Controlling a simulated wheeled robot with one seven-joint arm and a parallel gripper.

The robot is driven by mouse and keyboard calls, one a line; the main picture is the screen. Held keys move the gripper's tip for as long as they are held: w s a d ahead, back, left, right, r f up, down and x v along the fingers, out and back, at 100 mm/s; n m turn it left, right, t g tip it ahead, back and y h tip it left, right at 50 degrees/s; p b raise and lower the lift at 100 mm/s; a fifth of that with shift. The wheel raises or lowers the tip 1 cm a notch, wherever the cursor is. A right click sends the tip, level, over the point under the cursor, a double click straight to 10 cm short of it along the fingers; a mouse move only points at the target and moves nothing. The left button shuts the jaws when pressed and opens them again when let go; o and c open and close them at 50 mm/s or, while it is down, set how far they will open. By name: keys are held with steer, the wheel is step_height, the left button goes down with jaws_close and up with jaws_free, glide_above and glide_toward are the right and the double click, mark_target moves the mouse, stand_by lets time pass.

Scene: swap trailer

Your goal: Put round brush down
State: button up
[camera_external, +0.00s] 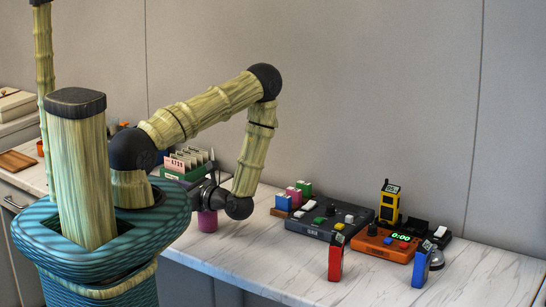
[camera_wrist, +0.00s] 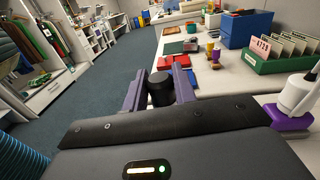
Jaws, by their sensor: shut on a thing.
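My gripper (camera_wrist: 160,92) is shut on a dark, round-topped cylinder, which I take to be the round brush (camera_wrist: 160,86). Only its top end shows between the two purple-grey fingers in the wrist view; its lower part is hidden. A magenta cup-like thing (camera_external: 207,222) shows just below the gripper there. I cannot tell whether it touches the gripper or the brush.
A green box with upright cards (camera_wrist: 285,61) and a white bottle-like thing in a purple holder (camera_wrist: 297,95) stand at right in the wrist view. On the counter (camera_external: 262,262) stand a dark control box (camera_external: 318,224), an orange timer unit (camera_external: 382,244), a red block (camera_external: 335,258) and a blue block (camera_external: 421,267).

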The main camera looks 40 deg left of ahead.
steer(key=s+d+f+n+g+h+b, duration=0.3)
steer(key=s+d+n+g+h, duration=0.4)
steer(key=d+n+g+h, duration=0.6)
steer(key=w+d+n+h+b, duration=0.4)
steer(key=w+d+n+h, duration=0.65)
steer(key=h, duration=0.45)
steer(key=w+a+r+n+t+h+b, duration=0.1)
steer(key=w+a+n+t+h+b, duration=0.1)
steer(key=w, duration=0.5)
steer(key=w+a+r+n+t+h+b, duration=0.1)
steer(key=w+a+n+t+h+b, duration=0.2)
steer(key=w+n+t, duration=0.3)
steer(key=w+a+r+n+t+h+b, duration=0.1)
steer(key=w+n+t+b, duration=0.3)
steer(key=w+t, duration=0.4)
steer(key=shift+w+a+n+h, duration=0.35)
steer(key=shift+w+a+h, duration=0.3)
steer(key=shift+w+h, duration=0.15)
steer(key=w+a+r+n+t+y+b, duration=0.1)
steer(key=w+a+r+n+t+b, duration=0.1)
steer(key=w+a+r+n+t, duration=0.2)
steer(key=w+a+t, duration=0.2)
steer(key=a, duration=0.2)
steer(key=shift+a+y, duration=0.3)
steer(key=shift+a, duration=0.05)
steer(key=shift+w, duration=0.1)
